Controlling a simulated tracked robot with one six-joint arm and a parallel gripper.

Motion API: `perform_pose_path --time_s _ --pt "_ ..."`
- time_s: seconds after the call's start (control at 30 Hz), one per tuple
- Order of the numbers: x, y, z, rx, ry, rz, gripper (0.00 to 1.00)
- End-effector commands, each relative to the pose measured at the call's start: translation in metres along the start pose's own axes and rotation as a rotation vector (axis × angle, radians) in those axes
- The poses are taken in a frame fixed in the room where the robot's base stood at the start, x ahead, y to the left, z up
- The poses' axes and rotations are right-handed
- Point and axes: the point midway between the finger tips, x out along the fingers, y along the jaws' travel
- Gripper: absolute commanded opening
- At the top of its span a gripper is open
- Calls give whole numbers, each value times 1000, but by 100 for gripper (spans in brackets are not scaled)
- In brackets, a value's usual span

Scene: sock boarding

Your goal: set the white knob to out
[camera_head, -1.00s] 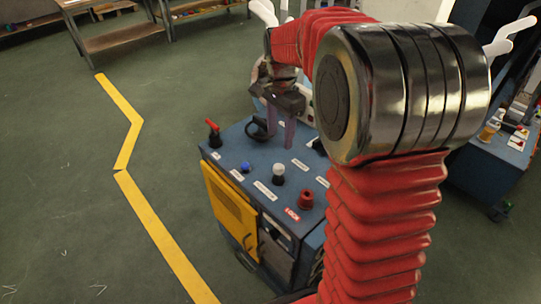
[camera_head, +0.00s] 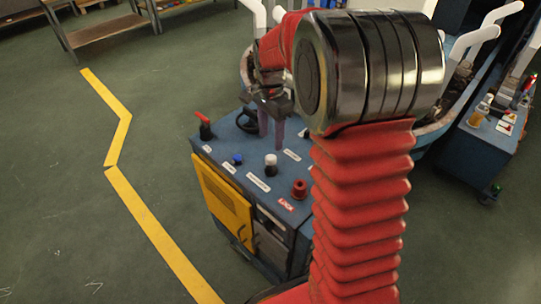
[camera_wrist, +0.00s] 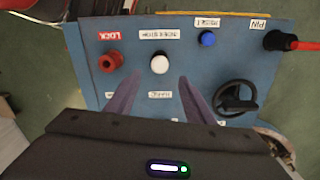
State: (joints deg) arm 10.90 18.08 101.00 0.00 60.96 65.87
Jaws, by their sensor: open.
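The white knob (camera_head: 270,160) stands on the blue top of the control cabinet (camera_head: 235,150), between a blue button and a red knob. In the wrist view the white knob (camera_wrist: 159,64) shows from above, just beyond my fingertips and between their lines. My gripper (camera_wrist: 154,82) is open and empty, its two purple fingers apart. In the head view my gripper (camera_head: 271,138) is above the panel, behind the white knob, and my arm hides part of it. A label lies beside the knob; I cannot read its words surely.
Near the white knob are a red knob (camera_wrist: 111,62) with a LOCK label, a blue button (camera_wrist: 207,39), a black handwheel (camera_wrist: 235,98) and a red-handled lever (camera_wrist: 290,41). A second blue cabinet (camera_head: 485,135) stands at the right. The floor at left is clear.

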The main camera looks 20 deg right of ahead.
Motion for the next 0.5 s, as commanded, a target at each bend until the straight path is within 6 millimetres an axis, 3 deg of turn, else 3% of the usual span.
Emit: perform_pose_path --time_s 0.5 --pt "78 0 1 -2 -1 2 48"
